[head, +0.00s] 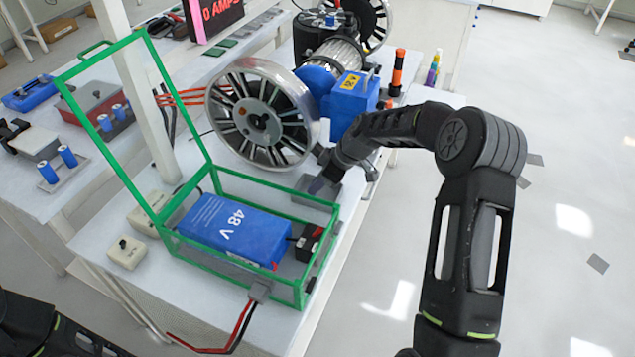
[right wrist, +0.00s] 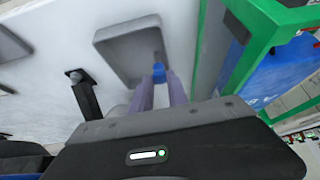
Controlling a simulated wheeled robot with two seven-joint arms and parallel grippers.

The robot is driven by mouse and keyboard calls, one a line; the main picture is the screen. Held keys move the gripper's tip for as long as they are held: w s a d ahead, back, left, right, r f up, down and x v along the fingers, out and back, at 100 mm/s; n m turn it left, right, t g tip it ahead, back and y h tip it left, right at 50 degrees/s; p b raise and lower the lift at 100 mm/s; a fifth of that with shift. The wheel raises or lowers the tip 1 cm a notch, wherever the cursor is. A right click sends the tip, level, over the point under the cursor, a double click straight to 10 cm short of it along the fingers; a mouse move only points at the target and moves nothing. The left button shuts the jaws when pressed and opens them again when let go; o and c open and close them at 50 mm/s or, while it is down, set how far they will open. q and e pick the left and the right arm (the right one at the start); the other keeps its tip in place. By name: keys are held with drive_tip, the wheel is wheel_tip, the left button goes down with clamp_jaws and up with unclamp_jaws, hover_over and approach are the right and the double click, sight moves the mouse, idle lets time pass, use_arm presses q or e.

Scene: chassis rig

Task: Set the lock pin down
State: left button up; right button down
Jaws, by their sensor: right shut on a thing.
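My right gripper (head: 318,184) is low over the table, beside the right end of the green-framed box (head: 325,205). In the right wrist view its two purple-grey fingers (right wrist: 160,85) are shut on the lock pin (right wrist: 159,73), whose blue part shows between the tips. A greyish end of the pin points up the picture, over a shallow grey tray (right wrist: 118,50). I cannot tell whether the pin touches the tray. In the head view the pin is too small to make out. My left gripper is out of view; only part of that arm shows.
The green box holds a blue 48 V battery (head: 232,228), and its green lid frame stands open. A spoked wheel and motor (head: 262,115) stand just behind my right gripper. A dark post-like part (right wrist: 87,97) is left of the fingers. Red and black cables hang at the front.

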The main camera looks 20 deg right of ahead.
drive_tip(key=shift+f, duration=0.15)
drive_tip(key=c, duration=1.3)
unclamp_jaws()
drive_tip(key=shift+d+r, duration=0.1)
drive_tip(key=shift+r, duration=0.15)
drive_tip(key=b+v, duration=0.2)
drive_tip(key=v, duration=1)
